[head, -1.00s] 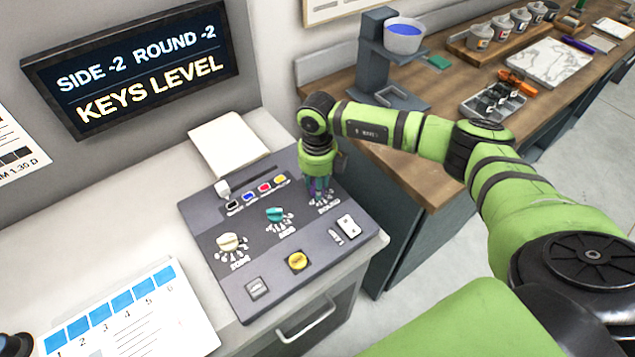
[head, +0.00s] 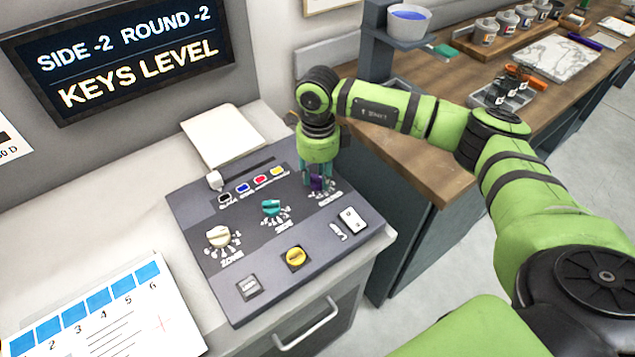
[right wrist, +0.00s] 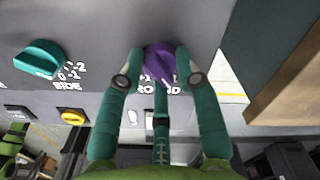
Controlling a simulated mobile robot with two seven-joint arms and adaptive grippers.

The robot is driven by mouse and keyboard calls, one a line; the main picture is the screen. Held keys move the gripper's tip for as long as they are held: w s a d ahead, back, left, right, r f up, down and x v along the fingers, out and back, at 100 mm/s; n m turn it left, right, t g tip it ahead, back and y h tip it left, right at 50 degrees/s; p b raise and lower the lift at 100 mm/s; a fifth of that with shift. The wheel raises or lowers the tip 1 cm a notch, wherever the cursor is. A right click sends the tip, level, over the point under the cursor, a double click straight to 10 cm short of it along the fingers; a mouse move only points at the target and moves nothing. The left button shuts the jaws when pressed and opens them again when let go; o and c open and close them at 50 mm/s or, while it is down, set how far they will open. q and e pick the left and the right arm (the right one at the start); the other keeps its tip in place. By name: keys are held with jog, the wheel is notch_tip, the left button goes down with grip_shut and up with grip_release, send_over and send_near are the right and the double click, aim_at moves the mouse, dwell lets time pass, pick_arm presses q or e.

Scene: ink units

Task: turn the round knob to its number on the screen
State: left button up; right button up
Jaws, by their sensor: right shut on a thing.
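The screen (head: 128,55) in the head view reads "SIDE -2 ROUND -2" and "KEYS LEVEL". The grey control panel (head: 222,285) sits on the counter below it. My right gripper (head: 317,182) points down at the panel's far right, shut on the purple round knob (right wrist: 160,64). In the right wrist view its teal fingers (right wrist: 161,82) sit on either side of the knob, above the label "ROUND". The fingers and knob hide part of the scale, so I cannot read the setting. The teal side knob (head: 271,208) stands left of it. My left gripper is out of view.
A cream knob (head: 219,237), a yellow button (head: 295,258) and a white switch (head: 352,220) are on the panel. A slider cap (head: 214,180) stands near its back edge. A wooden bench (head: 420,165) lies to the right, under my right arm.

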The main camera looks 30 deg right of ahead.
aim_at(319, 176)
jog(key=n+b, duration=0.3)
jog(key=shift+s+f, duration=0.1)
jog(key=shift+f, duration=0.2)
jog(key=shift+r+n+b, duration=0.15)
jog(key=shift+n+b, duration=0.5)
jog(key=shift+n, duration=0.25)
jog(key=o, duration=1.1)
jog(key=shift+o, duration=0.2)
jog(key=shift+d+r, duration=0.1)
jog(key=shift+r, duration=0.15)
notch_tip(319, 176, up, 12)
